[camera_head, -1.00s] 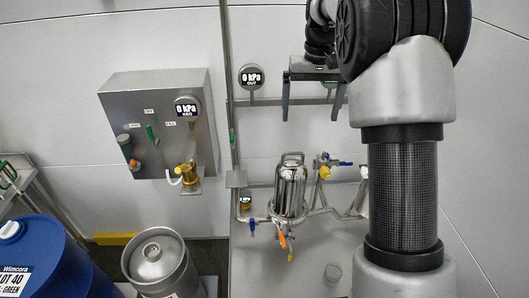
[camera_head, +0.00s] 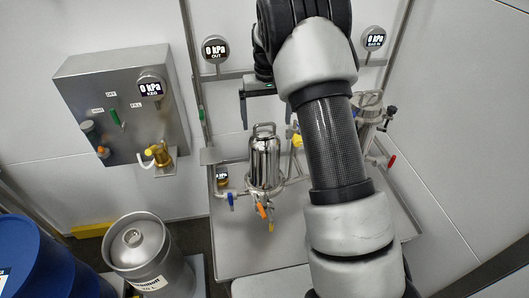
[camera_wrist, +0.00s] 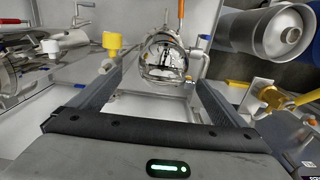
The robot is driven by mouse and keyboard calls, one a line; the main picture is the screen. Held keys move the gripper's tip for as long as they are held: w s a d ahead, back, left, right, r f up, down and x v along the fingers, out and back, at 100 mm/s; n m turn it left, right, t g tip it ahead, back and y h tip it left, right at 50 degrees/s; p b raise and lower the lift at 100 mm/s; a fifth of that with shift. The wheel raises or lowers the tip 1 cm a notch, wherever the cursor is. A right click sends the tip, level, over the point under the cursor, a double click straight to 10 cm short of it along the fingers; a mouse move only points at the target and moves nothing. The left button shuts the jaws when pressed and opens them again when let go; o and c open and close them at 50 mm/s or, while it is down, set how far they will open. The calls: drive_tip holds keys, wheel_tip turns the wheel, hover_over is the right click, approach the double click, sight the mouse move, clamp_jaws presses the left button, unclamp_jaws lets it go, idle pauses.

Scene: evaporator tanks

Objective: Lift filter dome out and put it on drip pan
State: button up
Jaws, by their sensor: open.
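The filter dome (camera_head: 264,163) is a shiny steel cylinder with a rounded top and a loop handle. It stands upright in its pipework at mid-picture in the head view. The wrist view shows the dome (camera_wrist: 165,60) from above, beyond and between my fingers. My gripper (camera_wrist: 158,82) is open, with nothing between its fingers. In the head view my arm hides most of the gripper; one finger (camera_head: 243,108) shows above and left of the dome, apart from it. I cannot pick out the drip pan with certainty.
Pipes with a blue valve handle (camera_head: 230,201) and an orange handle (camera_head: 262,210) surround the dome's base. A second steel housing (camera_head: 368,122) stands to the right. A steel keg (camera_head: 150,258) and blue drum (camera_head: 40,262) stand at left. The grey bench (camera_head: 240,255) has bare room in front.

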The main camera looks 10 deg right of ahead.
sight(264, 134)
drive_tip(key=f, duration=0.5)
drive_tip(key=shift+a, duration=0.35)
drive_tip(key=shift+c, duration=0.4)
